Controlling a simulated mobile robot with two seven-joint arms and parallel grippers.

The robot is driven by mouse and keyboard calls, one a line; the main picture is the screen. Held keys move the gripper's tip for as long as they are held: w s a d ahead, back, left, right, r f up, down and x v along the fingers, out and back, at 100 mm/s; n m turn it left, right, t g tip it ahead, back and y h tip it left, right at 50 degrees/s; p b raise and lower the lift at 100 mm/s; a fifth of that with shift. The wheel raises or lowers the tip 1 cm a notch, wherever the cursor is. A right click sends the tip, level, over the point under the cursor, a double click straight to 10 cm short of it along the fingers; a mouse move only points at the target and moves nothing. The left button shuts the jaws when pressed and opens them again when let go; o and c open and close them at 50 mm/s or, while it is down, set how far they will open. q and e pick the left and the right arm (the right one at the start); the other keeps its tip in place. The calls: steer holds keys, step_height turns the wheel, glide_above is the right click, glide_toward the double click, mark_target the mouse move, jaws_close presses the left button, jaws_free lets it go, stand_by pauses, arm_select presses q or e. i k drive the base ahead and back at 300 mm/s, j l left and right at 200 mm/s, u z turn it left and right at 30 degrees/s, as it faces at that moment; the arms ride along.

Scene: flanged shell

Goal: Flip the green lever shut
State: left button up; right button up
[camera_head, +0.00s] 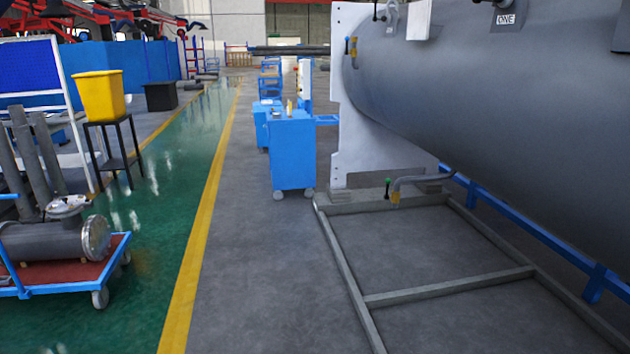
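A small green lever (387,182) stands upright at the end of a bent grey pipe (425,180), low down by the foot of the big grey shell. A brass-coloured valve body (395,198) sits on the pipe end close to the lever. The lever is small in the picture, and its exact angle to the pipe is hard to tell. Neither of my grippers is in view.
The large grey shell (500,100) with its white flange plate (345,110) fills the right. A grey floor frame (450,288) lies below it. A blue cabinet on wheels (292,150) stands mid-picture. Grey floor (265,270) in front is clear. A loaded cart (65,270) is at left.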

mark_target(388, 180)
steer(key=i+j+z, duration=0.1)
steer(key=i+z, duration=0.15)
steer(key=i, duration=0.15)
steer(key=i+j+z, duration=0.55)
steer(key=i, duration=0.2)
steer(key=i+j, duration=0.2)
steer(key=i, duration=0.3)
steer(key=i+j+z, duration=0.1)
steer(key=i, duration=0.4)
steer(key=i+j, duration=0.35)
steer(key=i+j+z, duration=0.1)
steer(key=i+j, duration=0.15)
steer(key=i, duration=0.35)
steer(key=i+j, duration=0.3)
steer(key=i, duration=0.15)
steer(key=i+l+z, duration=0.05)
